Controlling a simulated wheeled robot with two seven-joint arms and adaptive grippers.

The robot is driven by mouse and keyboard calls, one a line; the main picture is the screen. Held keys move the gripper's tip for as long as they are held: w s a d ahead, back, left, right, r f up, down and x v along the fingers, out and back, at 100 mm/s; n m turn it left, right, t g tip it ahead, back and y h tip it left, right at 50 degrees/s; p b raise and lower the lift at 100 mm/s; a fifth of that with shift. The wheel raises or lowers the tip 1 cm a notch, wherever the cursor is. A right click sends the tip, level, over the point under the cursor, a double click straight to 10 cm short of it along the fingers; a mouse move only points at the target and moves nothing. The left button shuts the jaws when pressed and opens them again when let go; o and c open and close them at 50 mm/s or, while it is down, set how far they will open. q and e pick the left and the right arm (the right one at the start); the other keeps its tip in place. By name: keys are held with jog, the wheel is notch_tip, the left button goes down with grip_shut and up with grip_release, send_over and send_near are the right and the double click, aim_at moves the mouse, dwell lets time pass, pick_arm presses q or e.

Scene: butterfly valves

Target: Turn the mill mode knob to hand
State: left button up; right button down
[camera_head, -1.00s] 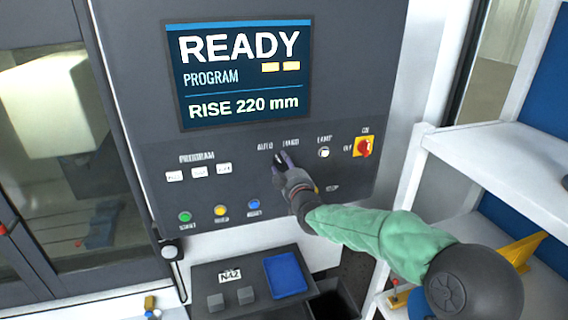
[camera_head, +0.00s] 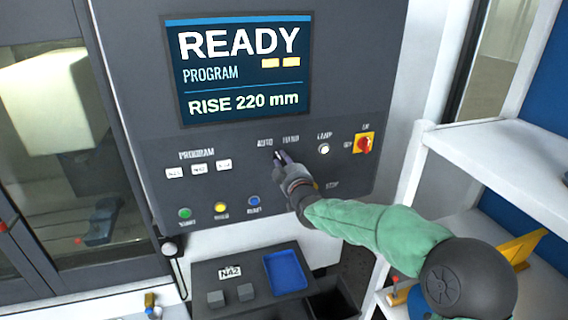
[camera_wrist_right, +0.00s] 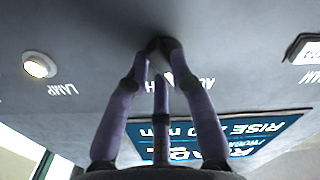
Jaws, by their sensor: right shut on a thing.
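The mill mode knob (camera_head: 279,155) is a small dark knob on the grey control panel, below the AUTO and HAND labels. My right gripper (camera_head: 284,159) reaches it from below right, with its purple fingers shut around it. In the right wrist view the fingertips (camera_wrist_right: 160,50) close on the dark knob (camera_wrist_right: 157,43) at the panel face. The fingers hide most of the knob, so I cannot tell which label it points at. My left gripper is not in view.
The LAMP button (camera_head: 324,149) and the red switch on its yellow plate (camera_head: 364,143) sit right of the knob. The screen (camera_head: 240,70) above reads READY. Coloured buttons (camera_head: 221,207) are at lower left. White shelves (camera_head: 500,165) stand close to my right arm.

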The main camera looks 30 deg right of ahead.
jog(key=m+b, duration=0.2)
jog(key=b, duration=0.1)
jog(key=m+b, duration=0.5)
jog(key=shift+f+b, duration=0.3)
jog(key=shift+f, duration=0.05)
jog(key=shift+m+b, duration=0.85)
jog(key=shift+m, duration=0.35)
jog(key=shift+a+m+b, duration=0.1)
jog(key=shift+m+b, duration=0.5)
jog(key=shift+m, duration=0.5)
jog(key=shift+r, duration=0.1)
jog(key=c, duration=1.1)
grip_release()
jog(key=shift+o, duration=0.2)
jog(key=v, duration=1.2)
